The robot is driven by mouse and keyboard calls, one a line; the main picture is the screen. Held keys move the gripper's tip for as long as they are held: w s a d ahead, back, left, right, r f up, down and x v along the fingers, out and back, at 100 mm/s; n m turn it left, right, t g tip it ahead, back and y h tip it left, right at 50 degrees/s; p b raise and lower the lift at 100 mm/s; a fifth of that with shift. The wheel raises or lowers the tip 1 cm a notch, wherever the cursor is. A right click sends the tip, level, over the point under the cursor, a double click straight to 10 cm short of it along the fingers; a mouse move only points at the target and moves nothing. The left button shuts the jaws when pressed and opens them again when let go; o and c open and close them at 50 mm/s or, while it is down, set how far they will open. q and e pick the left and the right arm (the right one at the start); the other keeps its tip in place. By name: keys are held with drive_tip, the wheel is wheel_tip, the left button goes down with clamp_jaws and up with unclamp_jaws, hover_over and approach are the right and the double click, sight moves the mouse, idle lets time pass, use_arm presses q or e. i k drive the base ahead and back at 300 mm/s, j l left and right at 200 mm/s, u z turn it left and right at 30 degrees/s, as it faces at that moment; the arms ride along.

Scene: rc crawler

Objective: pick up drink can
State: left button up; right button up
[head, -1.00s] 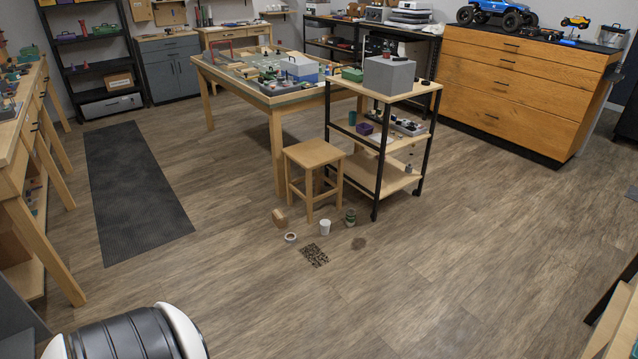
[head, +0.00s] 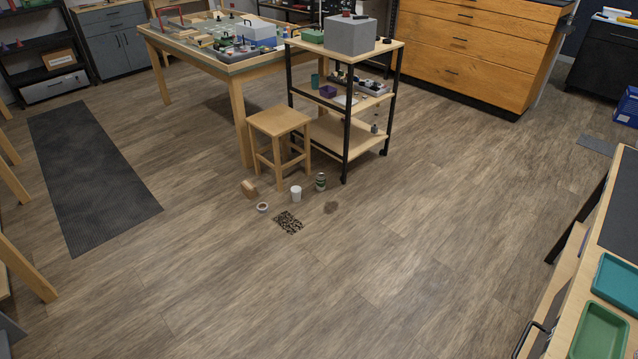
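A small green and silver can (head: 320,182), which looks like the drink can, stands upright on the wood floor. It is just in front of the shelf cart's left front leg and to the right of a white cup (head: 296,193). Neither of my grippers is in the head view.
Near the can lie a tape roll (head: 262,207), a brown cylinder (head: 250,189), a dark speckled patch (head: 288,222) and a stain (head: 331,207). A wooden stool (head: 279,125) and shelf cart (head: 345,135) stand behind. A bench (head: 585,270) edges the right. The foreground floor is clear.

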sight(320, 177)
drive_tip(key=i+j, duration=0.15)
drive_tip(key=i, duration=0.3)
drive_tip(key=i+j, duration=0.15)
drive_tip(key=i, duration=0.35)
drive_tip(key=i+j, duration=0.2)
drive_tip(key=i, duration=0.25)
drive_tip(key=i+j, duration=0.15)
drive_tip(key=i, duration=0.3)
